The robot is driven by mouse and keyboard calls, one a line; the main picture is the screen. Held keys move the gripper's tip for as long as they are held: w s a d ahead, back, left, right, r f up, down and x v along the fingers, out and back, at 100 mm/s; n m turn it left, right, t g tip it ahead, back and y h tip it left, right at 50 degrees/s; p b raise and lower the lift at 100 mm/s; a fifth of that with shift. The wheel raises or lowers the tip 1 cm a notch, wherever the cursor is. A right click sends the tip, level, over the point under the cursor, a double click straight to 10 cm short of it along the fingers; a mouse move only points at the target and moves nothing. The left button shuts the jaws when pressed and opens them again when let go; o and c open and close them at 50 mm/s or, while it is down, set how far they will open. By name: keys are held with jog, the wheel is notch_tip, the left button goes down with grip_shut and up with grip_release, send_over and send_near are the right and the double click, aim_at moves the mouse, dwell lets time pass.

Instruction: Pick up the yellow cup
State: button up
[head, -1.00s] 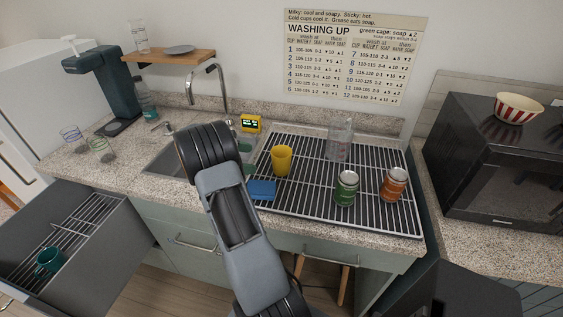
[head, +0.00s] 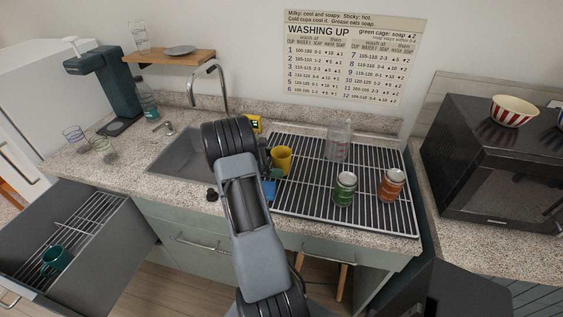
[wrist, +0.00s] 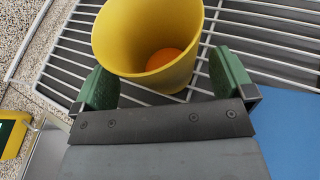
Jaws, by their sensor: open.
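My gripper (wrist: 166,88) is open, with a green-padded finger on each side of the cup's near lower part. I cannot tell whether either pad touches it. In the head view my gripper (head: 270,168) is partly hidden behind my arm, at the cup's left side.
A blue sponge-like block (wrist: 288,122) lies close to the right finger. The sink (head: 182,155) is left. A yellow device (wrist: 12,134) sits nearby.

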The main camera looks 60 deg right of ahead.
jog(key=c, duration=1)
jog(key=shift+r, duration=0.15)
